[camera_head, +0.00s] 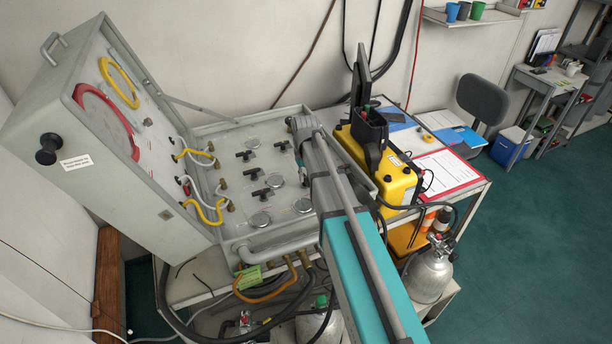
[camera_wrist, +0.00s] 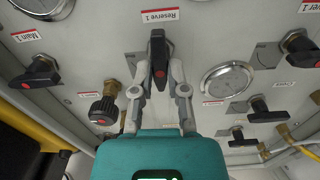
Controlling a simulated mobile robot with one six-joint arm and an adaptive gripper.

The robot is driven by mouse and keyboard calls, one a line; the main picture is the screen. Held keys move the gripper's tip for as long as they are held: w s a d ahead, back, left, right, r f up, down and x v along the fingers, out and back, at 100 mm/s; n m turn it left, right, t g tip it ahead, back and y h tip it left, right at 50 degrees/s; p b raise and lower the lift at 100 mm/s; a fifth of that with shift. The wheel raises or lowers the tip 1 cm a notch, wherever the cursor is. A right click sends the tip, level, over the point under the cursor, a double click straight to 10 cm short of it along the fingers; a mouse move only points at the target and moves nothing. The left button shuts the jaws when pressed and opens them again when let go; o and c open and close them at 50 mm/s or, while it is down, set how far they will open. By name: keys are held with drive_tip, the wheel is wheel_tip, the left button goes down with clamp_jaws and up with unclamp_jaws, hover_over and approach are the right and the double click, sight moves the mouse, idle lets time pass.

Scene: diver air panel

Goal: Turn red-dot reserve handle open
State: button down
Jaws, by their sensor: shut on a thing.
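The black lever handle with a red dot (camera_wrist: 159,62) is on the grey panel in the wrist view, just below the label "Reserve 1" (camera_wrist: 160,15). It points up and down in that view. My gripper (camera_wrist: 161,75) has one finger on each side of the handle and is shut on it. The body of my gripper hides the panel below. In the head view the open grey panel case (camera_head: 232,228) lies under my gripper; my arm hides the held handle there.
A gauge (camera_wrist: 226,82) and another handle (camera_wrist: 266,111) are to the right; both handles lie crosswise. A yellow unit (camera_head: 390,180) stands beside the case.

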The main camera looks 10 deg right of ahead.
idle(0.3)
drive_tip(key=c, duration=0.6)
unclamp_jaws()
drive_tip(key=shift+c, duration=0.2)
drive_tip(key=shift+m, duration=0.3)
